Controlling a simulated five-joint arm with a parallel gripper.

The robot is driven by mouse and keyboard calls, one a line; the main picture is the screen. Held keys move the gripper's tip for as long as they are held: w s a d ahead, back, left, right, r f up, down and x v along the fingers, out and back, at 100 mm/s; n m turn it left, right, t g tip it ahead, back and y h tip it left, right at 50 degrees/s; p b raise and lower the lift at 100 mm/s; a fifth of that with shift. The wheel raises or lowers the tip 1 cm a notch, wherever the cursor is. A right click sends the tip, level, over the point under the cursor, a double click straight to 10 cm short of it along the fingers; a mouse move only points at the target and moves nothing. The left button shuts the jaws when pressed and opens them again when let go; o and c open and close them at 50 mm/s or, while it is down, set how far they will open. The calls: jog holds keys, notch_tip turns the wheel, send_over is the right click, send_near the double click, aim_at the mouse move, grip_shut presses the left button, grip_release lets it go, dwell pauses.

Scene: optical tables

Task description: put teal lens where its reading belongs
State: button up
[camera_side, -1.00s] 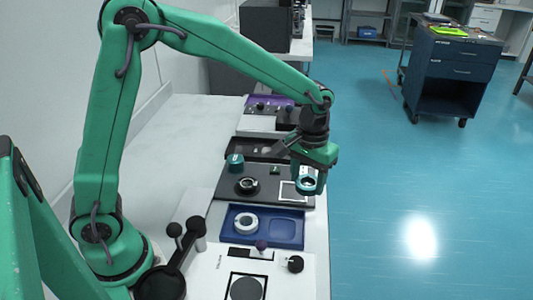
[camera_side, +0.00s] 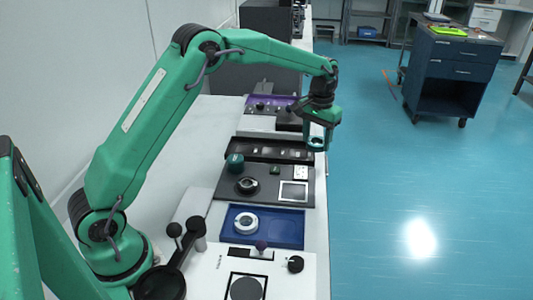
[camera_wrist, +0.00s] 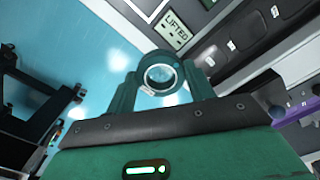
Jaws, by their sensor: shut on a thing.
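The teal lens, a teal ring around clear glass, shows in the wrist view (camera_wrist: 160,76) between my jaws. My gripper (camera_side: 318,146) is shut on it and holds it in the air near the bench's right edge in the side view. In the side view a small pale panel (camera_side: 301,173) sits on the dark station (camera_side: 262,198), above a white-framed square (camera_side: 293,191). The lens itself is mostly hidden by the jaws in the side view.
A blue tray (camera_side: 283,231) holds a white ring (camera_side: 245,223). The dark station bears a black ring mount (camera_side: 247,185) and a teal knob (camera_side: 235,161). A long black tray (camera_side: 268,149) with several pale labels lies behind it. A purple tray (camera_side: 262,102) is farther back.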

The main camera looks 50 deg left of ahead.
jog(key=shift+w+a, duration=0.15)
jog(key=shift+a, duration=0.05)
send_over(297, 155)
notch_tip(297, 155, down, 7)
jog(key=shift+w, duration=0.1)
jog(key=shift+f, duration=0.1)
jog(key=shift+f, duration=1.9)
jog(key=shift+f, duration=0.15)
jog(key=o, duration=1)
